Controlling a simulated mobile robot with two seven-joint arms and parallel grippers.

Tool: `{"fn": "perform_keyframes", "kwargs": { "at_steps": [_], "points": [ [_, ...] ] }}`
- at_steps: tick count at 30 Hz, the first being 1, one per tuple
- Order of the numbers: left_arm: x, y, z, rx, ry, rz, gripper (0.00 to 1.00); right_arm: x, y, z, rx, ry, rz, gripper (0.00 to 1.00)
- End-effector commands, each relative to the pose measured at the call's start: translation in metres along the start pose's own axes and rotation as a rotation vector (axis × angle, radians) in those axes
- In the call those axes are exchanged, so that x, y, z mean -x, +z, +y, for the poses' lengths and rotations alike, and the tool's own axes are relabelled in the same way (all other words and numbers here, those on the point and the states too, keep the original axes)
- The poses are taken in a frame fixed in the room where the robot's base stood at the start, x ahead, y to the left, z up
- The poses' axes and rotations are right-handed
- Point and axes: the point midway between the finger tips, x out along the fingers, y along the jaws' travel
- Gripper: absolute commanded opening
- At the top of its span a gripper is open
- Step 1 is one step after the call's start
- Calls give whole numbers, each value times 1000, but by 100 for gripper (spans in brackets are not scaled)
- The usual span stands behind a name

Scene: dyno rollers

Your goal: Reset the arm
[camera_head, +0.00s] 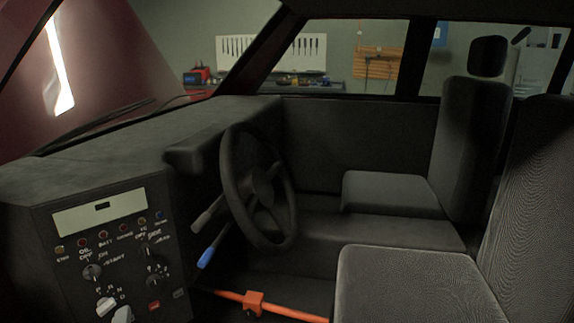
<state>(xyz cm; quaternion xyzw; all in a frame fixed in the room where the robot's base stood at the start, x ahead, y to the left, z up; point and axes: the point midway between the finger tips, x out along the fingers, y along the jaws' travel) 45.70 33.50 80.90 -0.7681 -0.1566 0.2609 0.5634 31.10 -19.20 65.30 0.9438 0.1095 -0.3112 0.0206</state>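Neither of my grippers nor any arm link shows in the head view. The view looks into a vehicle cabin from its side. A black steering wheel (258,188) stands in the middle, in front of the far seat. A control panel (110,255) with several knobs, small lamps and a pale blank display is at the lower left. Two levers, one grey (208,214) and one with a blue grip (209,256), stick out beside the wheel. An orange bar with an orange block (254,303) crosses low in the cabin.
The near seat (405,285) fills the lower right, and the far seat (395,192) is behind it. The dark dashboard (130,155) runs along the left. Beyond the windows are a workbench, a white pegboard (272,52) and an orange rack (378,63).

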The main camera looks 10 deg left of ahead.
Motion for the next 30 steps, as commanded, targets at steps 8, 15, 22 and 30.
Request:
{"fn": "perform_keyframes", "kwargs": {
  "at_steps": [8,15,22,30],
  "points": [
    [76,-7,90,399,449,195,60,27,-28,4,1,18,-2,43],
    [150,2,131,772,743,180,60,42,-42,6,4,30,3,43],
    [176,8,140,924,833,144,60,44,-40,7,10,32,-6,43],
    [176,8,140,924,833,144,60,44,-40,7,10,32,-6,43]
  ]
}}
